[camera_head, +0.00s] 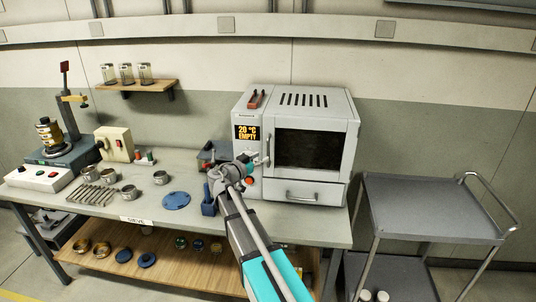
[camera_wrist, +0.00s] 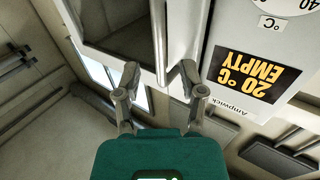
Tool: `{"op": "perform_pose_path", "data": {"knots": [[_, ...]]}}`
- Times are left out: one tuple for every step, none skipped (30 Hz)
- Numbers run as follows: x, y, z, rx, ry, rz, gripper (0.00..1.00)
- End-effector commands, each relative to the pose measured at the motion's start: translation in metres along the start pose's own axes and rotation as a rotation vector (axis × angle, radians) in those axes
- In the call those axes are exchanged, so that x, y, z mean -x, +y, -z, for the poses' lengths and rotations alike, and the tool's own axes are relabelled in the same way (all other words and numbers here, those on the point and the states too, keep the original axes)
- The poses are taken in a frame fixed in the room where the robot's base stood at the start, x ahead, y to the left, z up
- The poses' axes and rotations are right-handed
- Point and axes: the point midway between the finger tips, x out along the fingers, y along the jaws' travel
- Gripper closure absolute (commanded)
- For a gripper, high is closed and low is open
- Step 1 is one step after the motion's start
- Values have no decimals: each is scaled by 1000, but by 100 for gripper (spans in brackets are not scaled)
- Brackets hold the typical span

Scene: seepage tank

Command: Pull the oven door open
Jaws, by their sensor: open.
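The grey oven (camera_head: 345,130) stands at the right end of the bench. Its door (camera_head: 300,180) is shut and has a dark window (camera_head: 308,150). A display (camera_head: 246,132) left of the door reads "20 °C EMPTY"; it also shows upside down in the wrist view (camera_wrist: 256,78). The upright door handle (camera_wrist: 159,40) is a thin bar at the door's left side. My gripper (camera_head: 262,163) is at the oven front by this handle. In the wrist view my gripper (camera_wrist: 160,76) is open, with the handle's end appearing between its fingertips. I cannot tell whether they touch it.
A drawer with a handle (camera_head: 301,197) is below the door. A grey trolley (camera_head: 430,205) stands right of the bench. Left of my arm lie a blue disc (camera_head: 176,200) and several metal cups (camera_head: 128,192). A shelf with glass jars (camera_head: 136,85) is on the wall.

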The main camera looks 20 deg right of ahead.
Motion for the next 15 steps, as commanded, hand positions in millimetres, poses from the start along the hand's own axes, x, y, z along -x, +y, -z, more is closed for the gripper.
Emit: {"op": "perform_pose_path", "data": {"knots": [[-9,-1,0,0,0,-1,48],[-13,-1,0,0,0,-1,48],[-18,-1,0,0,0,-1,48],[-22,-1,0,0,0,-2,48],[-26,-1,0,0,0,-1,48],[-30,-1,0,0,0,0,48],[-33,-1,0,0,0,0,48],[-35,-1,0,0,0,0,48],[-38,-1,0,0,0,0,48],[-40,0,0,0,0,-1,48],[-42,0,0,0,0,-1,48],[-44,0,0,0,0,0,48],[-45,0,0,0,0,0,48],[-45,0,0,0,0,0,48],[-46,0,0,0,0,0,48]]}}
